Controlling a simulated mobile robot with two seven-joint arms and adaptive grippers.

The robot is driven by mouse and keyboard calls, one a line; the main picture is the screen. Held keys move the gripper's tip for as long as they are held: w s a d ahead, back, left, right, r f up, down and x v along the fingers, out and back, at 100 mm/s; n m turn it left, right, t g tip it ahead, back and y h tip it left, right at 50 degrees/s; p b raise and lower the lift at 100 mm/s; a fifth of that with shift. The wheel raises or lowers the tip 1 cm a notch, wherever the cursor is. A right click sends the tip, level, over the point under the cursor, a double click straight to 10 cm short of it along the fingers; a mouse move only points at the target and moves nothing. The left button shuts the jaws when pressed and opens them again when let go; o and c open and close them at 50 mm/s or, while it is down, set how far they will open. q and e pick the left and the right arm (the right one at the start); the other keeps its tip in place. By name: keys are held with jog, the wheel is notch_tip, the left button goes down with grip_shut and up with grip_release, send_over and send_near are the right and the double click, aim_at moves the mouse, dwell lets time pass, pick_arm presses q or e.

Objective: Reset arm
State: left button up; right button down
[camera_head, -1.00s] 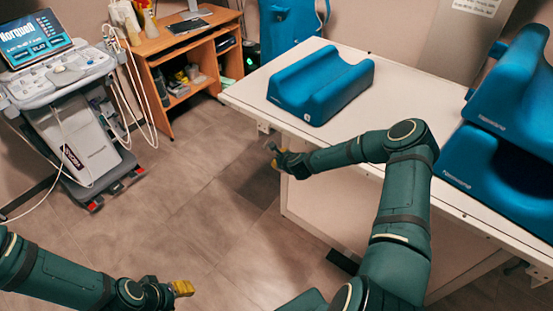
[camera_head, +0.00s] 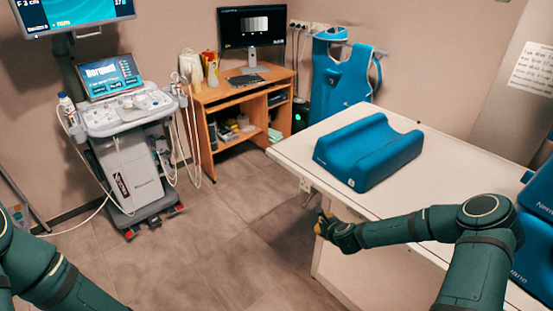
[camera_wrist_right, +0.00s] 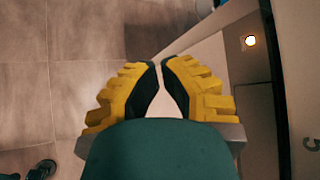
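My right gripper (camera_head: 321,224), with yellow finger pads, is beside the near left part of the white table, below its top. In the right wrist view its two fingers (camera_wrist_right: 159,64) have a narrow gap between their tips and nothing between them. My right arm comes in from the lower right, and its forearm crosses in front of the table's side. My left arm (camera_head: 50,280) shows only in part at the lower left, and its gripper is out of the picture.
The white table (camera_head: 450,185) bears a blue cushion (camera_head: 368,152), with more blue cushions (camera_head: 535,240) at right. An ultrasound cart (camera_head: 130,165) and wooden desk (camera_head: 240,120) stand behind. A blue apron (camera_head: 340,85) hangs near the wall. The floor (camera_head: 200,250) between is clear.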

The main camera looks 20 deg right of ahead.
jog(key=s+a+n+g+y, duration=0.1)
jog(key=s+a+n+y, duration=0.1)
jog(key=s+a+n, duration=0.3)
jog(key=a+f+n+g+y, duration=0.1)
jog(key=a+n, duration=0.2)
jog(key=a, duration=0.5)
jog(key=s+a+n+g+y, duration=0.1)
jog(key=s+a+n+y, duration=0.1)
jog(key=s+a+n, duration=0.3)
jog(key=s+a+n+g, duration=0.3)
jog(key=s+a+n, duration=0.1)
jog(key=s+n, duration=0.3)
jog(key=s+a+n+g, duration=0.2)
jog(key=s+a+n, duration=0.2)
jog(key=s+n, duration=0.3)
jog(key=shift+s+a+r+g, duration=0.25)
jog(key=shift+a+r+g, duration=0.05)
jog(key=shift+r+g, duration=0.1)
